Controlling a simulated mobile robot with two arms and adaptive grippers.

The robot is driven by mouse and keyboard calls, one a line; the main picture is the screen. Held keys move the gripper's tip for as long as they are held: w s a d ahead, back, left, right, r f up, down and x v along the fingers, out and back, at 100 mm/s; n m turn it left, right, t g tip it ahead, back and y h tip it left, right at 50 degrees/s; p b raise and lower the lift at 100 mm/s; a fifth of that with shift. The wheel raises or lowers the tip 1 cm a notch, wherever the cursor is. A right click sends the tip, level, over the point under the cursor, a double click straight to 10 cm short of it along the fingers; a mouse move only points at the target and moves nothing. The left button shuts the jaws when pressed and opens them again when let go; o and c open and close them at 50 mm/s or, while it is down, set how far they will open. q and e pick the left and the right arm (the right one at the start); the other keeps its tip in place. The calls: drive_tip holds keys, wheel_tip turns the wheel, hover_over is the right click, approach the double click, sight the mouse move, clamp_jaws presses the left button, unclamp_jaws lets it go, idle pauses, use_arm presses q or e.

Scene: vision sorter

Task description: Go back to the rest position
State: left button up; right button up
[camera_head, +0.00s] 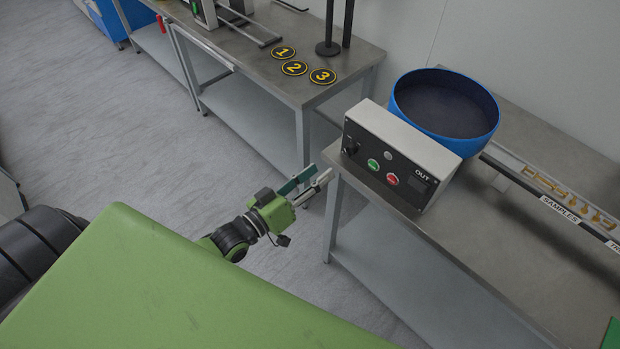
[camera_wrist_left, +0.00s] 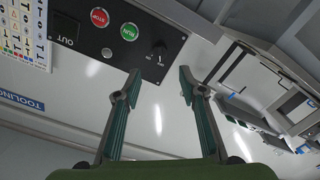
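My left gripper (camera_head: 320,175) is green and grey. It reaches out over the gap in front of the right table, close to the left end of the control box. In the left wrist view its two fingers (camera_wrist_left: 160,82) stand apart with nothing between them. The control box (camera_head: 405,146) has a light grey top, a black front panel, a green button, a red button, a knob and the label OUT. Its panel also shows in the left wrist view (camera_wrist_left: 84,45), turned over, beyond the fingertips. My right gripper is in neither view.
A blue round bowl feeder (camera_head: 395,103) stands behind the box on the right table (camera_head: 470,240). A rail of brass-coloured parts labelled SAMPLES (camera_head: 560,208) runs to the right. The left table (camera_head: 250,72) bears discs numbered 1, 2 and 3. The floor (camera_head: 100,140) at left is clear.

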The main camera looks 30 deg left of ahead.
use_arm(q)
drive_tip(key=shift+v, duration=1)
drive_tip(key=s+a+f+m+g+y, duration=0.1)
drive_tip(key=s+a+f+g+y, duration=0.15)
drive_tip(key=f, duration=0.75)
drive_tip(key=s+a+f+g+y, duration=0.15)
drive_tip(key=s+f, duration=0.25)
drive_tip(key=f, duration=0.6)
drive_tip(key=s+a+f+m+g+y, duration=0.1)
drive_tip(key=s+a+f+g, duration=0.2)
drive_tip(key=f, duration=0.8)
drive_tip(key=s+d+f+m+g, duration=0.1)
drive_tip(key=s+f+g, duration=0.2)
drive_tip(key=s+f, duration=0.3)
drive_tip(key=s+d+f+m+g+b, duration=0.1)
drive_tip(key=s+f, duration=0.5)
drive_tip(key=s, duration=0.8)
drive_tip(key=s+d+f+g+y, duration=0.1)
drive_tip(key=s+d+f+g, duration=0.2)
drive_tip(key=s, duration=0.7)
wheel_tip(320, 180, down, 4)
drive_tip(key=shift+r+m+g, duration=0.2)
drive_tip(key=shift+m+g, duration=0.2)
drive_tip(key=shift+g, duration=0.6)
drive_tip(key=c, duration=0.3)
